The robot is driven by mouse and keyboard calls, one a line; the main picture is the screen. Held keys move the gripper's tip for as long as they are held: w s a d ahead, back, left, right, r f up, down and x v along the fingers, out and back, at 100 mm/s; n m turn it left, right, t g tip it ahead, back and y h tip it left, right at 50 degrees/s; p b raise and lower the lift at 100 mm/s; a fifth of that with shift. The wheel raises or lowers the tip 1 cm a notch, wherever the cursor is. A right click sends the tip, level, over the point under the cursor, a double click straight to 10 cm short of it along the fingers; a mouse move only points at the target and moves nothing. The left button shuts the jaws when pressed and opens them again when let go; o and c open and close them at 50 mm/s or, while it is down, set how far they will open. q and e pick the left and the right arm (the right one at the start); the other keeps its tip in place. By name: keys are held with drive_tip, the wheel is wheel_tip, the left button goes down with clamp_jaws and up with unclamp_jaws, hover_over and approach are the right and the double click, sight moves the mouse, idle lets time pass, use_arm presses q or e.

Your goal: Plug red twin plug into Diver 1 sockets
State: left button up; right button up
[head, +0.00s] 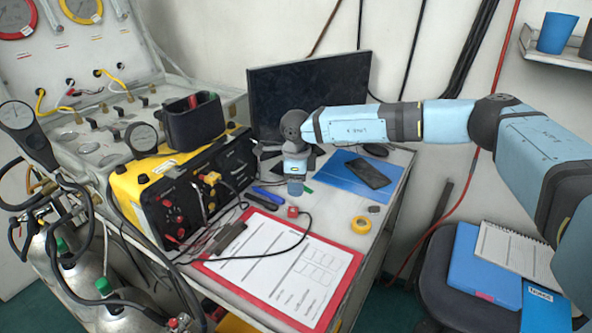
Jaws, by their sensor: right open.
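A small red plug (293,211), which looks like the red twin plug, lies on the table just past the far edge of the red clipboard. A black cable runs from it across the clipboard's paper. The yellow-cased panel (205,195) stands at the left, its black face carrying red sockets and a yellow plug (210,178). I cannot read which sockets are Diver 1. My right gripper (295,187) is open, pointing down, just behind and above the red plug and apart from it. Its fingers are small and partly hard to make out. My left gripper is out of view.
The red clipboard (345,268) covers the table's front. Blue and dark pens (268,195), yellow tape (361,225) and a phone (368,173) on a blue folder lie around. A dark monitor (270,95) stands behind; a black bin (193,122) sits on the panel.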

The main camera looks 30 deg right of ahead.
sight(296, 210)
wheel_tip(296, 210, down, 8)
drive_tip(key=shift+r, duration=0.15)
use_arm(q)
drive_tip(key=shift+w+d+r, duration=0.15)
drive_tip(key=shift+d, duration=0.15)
use_arm(e)
drive_tip(key=shift+f, duration=0.75)
drive_tip(key=c, duration=0.9)
use_arm(q)
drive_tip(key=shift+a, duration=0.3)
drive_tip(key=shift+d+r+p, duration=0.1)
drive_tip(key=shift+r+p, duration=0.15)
drive_tip(key=shift+p, duration=0.05)
use_arm(e)
drive_tip(key=shift+r, duration=0.4)
drive_tip(key=shift+r+p, duration=0.35)
drive_tip(key=shift+r, duration=0.15)
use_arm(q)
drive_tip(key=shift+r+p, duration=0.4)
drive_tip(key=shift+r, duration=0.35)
use_arm(e)
drive_tip(key=shift+r, duration=0.6)
